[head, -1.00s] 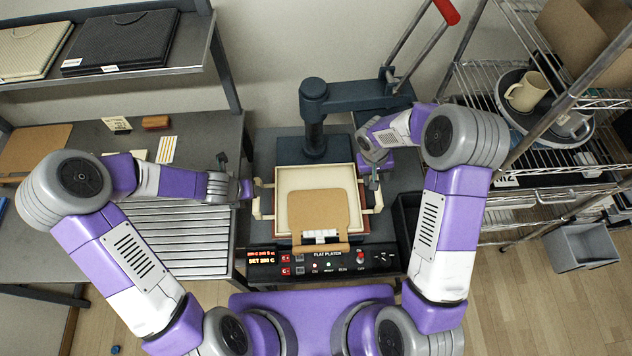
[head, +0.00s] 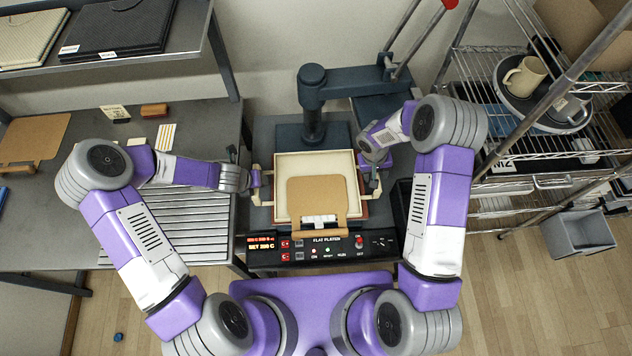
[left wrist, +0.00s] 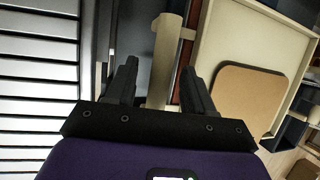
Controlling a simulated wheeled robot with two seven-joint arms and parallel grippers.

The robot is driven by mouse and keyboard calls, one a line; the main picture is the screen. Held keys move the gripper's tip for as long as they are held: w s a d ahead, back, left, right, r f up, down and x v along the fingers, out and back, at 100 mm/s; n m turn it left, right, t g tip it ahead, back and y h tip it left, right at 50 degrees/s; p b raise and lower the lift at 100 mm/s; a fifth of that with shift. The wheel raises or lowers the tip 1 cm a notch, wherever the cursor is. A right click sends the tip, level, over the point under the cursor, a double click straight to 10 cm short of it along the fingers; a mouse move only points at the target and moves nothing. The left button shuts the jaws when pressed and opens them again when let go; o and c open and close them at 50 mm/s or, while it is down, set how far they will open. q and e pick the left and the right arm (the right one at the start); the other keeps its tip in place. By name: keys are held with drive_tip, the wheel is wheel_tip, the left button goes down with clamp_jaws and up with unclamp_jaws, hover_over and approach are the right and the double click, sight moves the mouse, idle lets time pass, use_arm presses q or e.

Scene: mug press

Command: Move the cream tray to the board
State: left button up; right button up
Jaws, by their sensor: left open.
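The cream tray (head: 312,163) sits on the press bed, with a tan board-shaped piece (head: 318,193) lying in it. It also shows in the left wrist view (left wrist: 225,50). My left gripper (head: 258,180) is at the tray's left side. In the left wrist view the open fingers (left wrist: 160,80) stand on either side of the tray's cream handle bar (left wrist: 163,60), apart from it. My right gripper (head: 372,182) is at the tray's right handle; its fingers are too small to read. A brown board (head: 38,135) lies on the left bench.
The press column (head: 312,105) stands behind the tray, and its control panel (head: 325,244) is in front. A slatted rack (head: 190,225) covers the left bench's front. A wire shelf (head: 530,150) with dishes stands at the right.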

use_arm(q)
drive_tip(key=shift+w+f, duration=0.1)
drive_tip(key=shift+f, duration=0.1)
use_arm(e)
drive_tip(key=shift+f, duration=0.25)
use_arm(q)
drive_tip(key=shift+c, duration=0.3)
use_arm(e)
drive_tip(key=shift+c, duration=0.3)
use_arm(q)
clamp_jaws()
use_arm(e)
clamp_jaws()
